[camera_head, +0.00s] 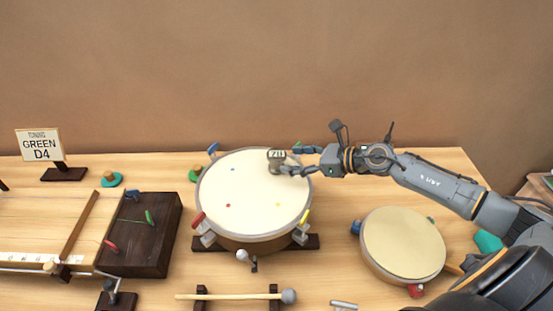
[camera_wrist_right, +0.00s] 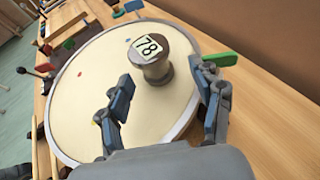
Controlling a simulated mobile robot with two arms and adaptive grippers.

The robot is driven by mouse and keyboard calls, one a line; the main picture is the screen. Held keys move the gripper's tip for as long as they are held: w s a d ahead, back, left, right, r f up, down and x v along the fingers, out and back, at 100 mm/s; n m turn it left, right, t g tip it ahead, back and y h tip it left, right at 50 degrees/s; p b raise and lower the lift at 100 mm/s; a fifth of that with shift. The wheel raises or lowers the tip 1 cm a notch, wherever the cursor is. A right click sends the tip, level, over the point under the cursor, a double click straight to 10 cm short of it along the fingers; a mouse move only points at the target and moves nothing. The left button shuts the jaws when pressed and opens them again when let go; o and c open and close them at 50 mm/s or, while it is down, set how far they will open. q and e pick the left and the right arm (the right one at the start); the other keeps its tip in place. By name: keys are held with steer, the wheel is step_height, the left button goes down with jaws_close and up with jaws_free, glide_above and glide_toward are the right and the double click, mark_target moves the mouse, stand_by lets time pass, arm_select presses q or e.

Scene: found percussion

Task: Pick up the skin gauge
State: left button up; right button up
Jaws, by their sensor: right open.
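The skin gauge (camera_head: 276,162) is a small grey-brown spool-shaped block with a white number plate on top. It stands upright on the pale skin of the large drum (camera_head: 245,205), near its far right part. In the right wrist view the gauge (camera_wrist_right: 152,72) shows the number 78. My right gripper (camera_head: 298,160) reaches in from the right, just beside the gauge. In the right wrist view its open fingers (camera_wrist_right: 162,92) lie on either side of the gauge's near part, with visible gaps. My left gripper is out of view.
A smaller drum (camera_head: 403,243) stands at the right, under my right arm. A mallet (camera_head: 235,296) lies on supports in front. A dark block with coloured pegs (camera_head: 145,235) and a "GREEN D4" sign (camera_head: 40,146) stand left. Coloured clamps ring the large drum's rim.

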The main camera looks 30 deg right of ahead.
mark_target(277, 161)
steer(key=shift+w+a, duration=0.25)
steer(key=shift+a, duration=0.05)
steer(key=p+x, duration=0.1)
steer(key=x, duration=0.1)
steer(key=p+x, duration=0.1)
steer(key=x, duration=0.1)
steer(key=shift+s+a, duration=0.1)
steer(key=shift+a, duration=0.3)
steer(key=shift+w+a+f, duration=0.1)
steer(key=shift+w+f, duration=0.1)
steer(key=shift+s, duration=0.1)
steer(key=shift+c, duration=0.4)
jaws_close()
